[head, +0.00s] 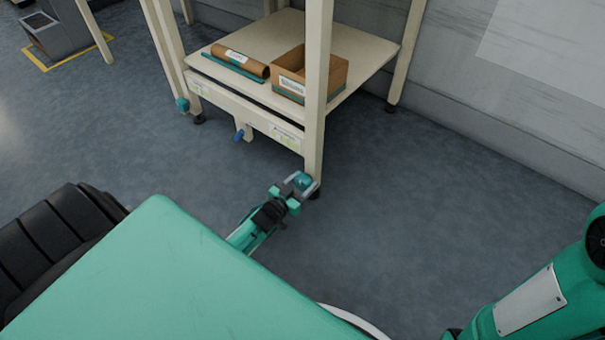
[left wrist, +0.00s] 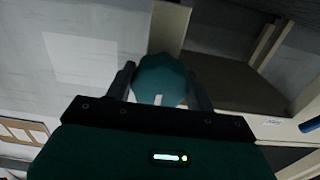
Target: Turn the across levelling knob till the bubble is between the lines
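A teal knob (head: 303,180) is at the foot of the shelf stand's near right leg. My left gripper (head: 297,187) is low at that leg with its fingers around the knob. In the left wrist view the faceted knob (left wrist: 161,78) is between the two dark fingers, one on each side; whether they press on it I cannot tell. A second teal knob (head: 183,104) is on the stand's left leg, away from my gripper. No bubble or lines can be made out. My right gripper is not in view.
The cream stand (head: 262,118) has a low shelf with a brown roll (head: 240,63) and a cardboard box (head: 312,76). A blue-ended handle (head: 239,134) sticks out below its front rail. Clear floor (head: 430,200) lies to the right, before the wall.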

